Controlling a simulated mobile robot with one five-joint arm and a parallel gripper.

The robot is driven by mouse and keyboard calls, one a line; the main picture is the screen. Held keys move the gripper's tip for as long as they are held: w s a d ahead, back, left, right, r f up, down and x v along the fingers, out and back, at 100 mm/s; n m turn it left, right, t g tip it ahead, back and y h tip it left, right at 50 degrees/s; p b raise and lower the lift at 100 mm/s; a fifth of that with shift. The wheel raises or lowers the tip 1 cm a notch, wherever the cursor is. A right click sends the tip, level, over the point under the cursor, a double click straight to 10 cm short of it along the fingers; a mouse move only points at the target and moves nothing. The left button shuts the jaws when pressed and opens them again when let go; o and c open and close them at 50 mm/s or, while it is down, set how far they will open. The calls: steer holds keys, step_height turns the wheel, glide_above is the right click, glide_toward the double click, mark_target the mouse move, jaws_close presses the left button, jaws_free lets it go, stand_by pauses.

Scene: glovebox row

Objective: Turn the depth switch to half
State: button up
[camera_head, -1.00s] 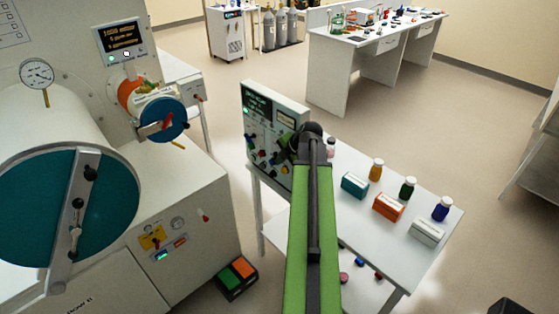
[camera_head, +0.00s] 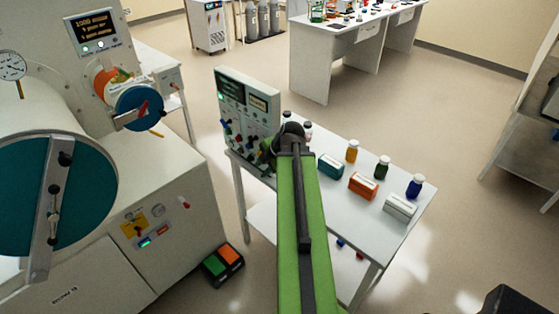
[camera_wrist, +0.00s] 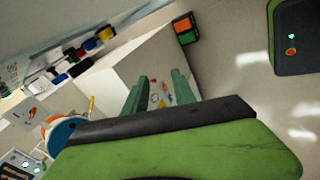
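A grey control panel (camera_head: 262,118) stands upright on the left end of the white table, with two dark displays and several coloured knobs and levers (camera_head: 235,133) on its face. The labels are too small to read, so I cannot tell which one is the depth switch. In the head view my arm covers the panel's lower right part and mostly hides my gripper. In the wrist view my gripper (camera_wrist: 160,90) is open and empty, its two fingers apart. The panel's knobs (camera_wrist: 90,46) stick out at upper left there, to the left of the fingers and apart from them.
The glovebox with a teal round door (camera_head: 60,195) stands at left. An orange and green pedal (camera_head: 223,264) lies on the floor. Bottles (camera_head: 382,168) and small boxes (camera_head: 363,186) stand on the white table (camera_head: 340,225) right of my arm.

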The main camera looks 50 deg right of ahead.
steer(key=w+a+f+m+g+b, duration=0.1)
steer(key=a+m, duration=0.4)
steer(key=a, duration=0.7)
steer(key=w+a+f+m+g+b, duration=0.1)
steer(key=a+f+m+g, duration=0.2)
steer(key=a, duration=1)
steer(key=w+a+f+m+g+b, duration=0.1)
steer(key=w+a+f+m+g, duration=0.1)
steer(key=a+m, duration=0.5)
steer(key=a+f, duration=0.1)
steer(key=a, duration=0.5)
steer(key=shift+f+h+b, duration=0.25)
steer(key=shift+h+b, duration=0.05)
steer(key=shift+b, duration=0.05)
